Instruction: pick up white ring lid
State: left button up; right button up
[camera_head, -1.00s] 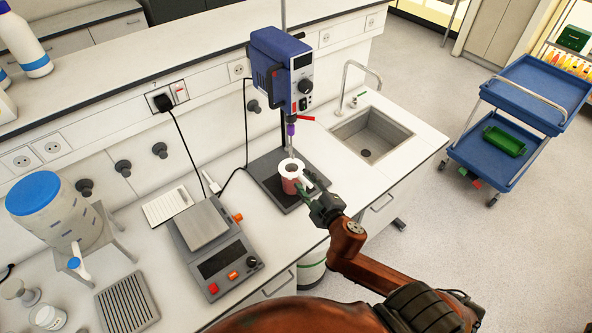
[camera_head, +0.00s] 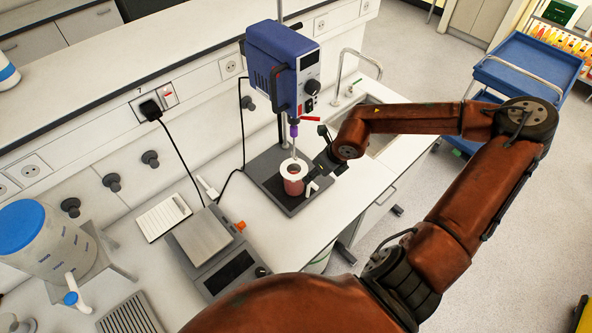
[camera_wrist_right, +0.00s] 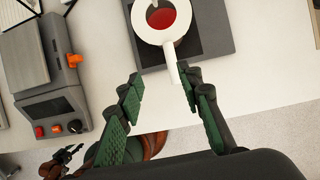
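The white ring lid (camera_head: 284,166) lies on top of a cup of red juice (camera_head: 293,187) beneath the stirrer. In the right wrist view the ring lid (camera_wrist_right: 143,28) surrounds the red juice (camera_wrist_right: 166,47), and its narrow white tab points toward my gripper. My right gripper (camera_head: 318,176) is beside the cup on its right. In the right wrist view my right gripper (camera_wrist_right: 161,84) is open, with the tab's end near the gap between its green-padded fingers, not clamped. A small dark shape at that view's lower left may be my left gripper; its state is unclear.
The blue stirrer (camera_head: 283,62) stands over the cup, its shaft reaching down into the ring. The cup stands on a dark base plate (camera_head: 268,172). A balance (camera_head: 205,235) is to the left, and a sink (camera_head: 388,140) lies behind my right arm.

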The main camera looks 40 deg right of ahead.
aim_at(312, 182)
jog(key=shift+s+d, duration=0.1)
jog(key=shift+d, duration=0.6)
jog(key=shift+x, duration=1.15)
jog(key=p+x, duration=0.1)
jog(key=x, duration=0.1)
jog(key=s+x, duration=0.1)
jog(key=x, duration=0.1)
jog(key=shift+w+d+f+p, duration=0.1)
jog(key=shift+w+f+p, duration=0.05)
jog(key=shift+f+p, duration=0.35)
jog(key=shift+w+f, duration=0.1)
jog(key=shift+f, duration=0.2)
pick_arm(q)
jog(key=shift+r, duration=0.9)
pick_arm(e)
jog(key=shift+c, duration=0.3)
grip_shut()
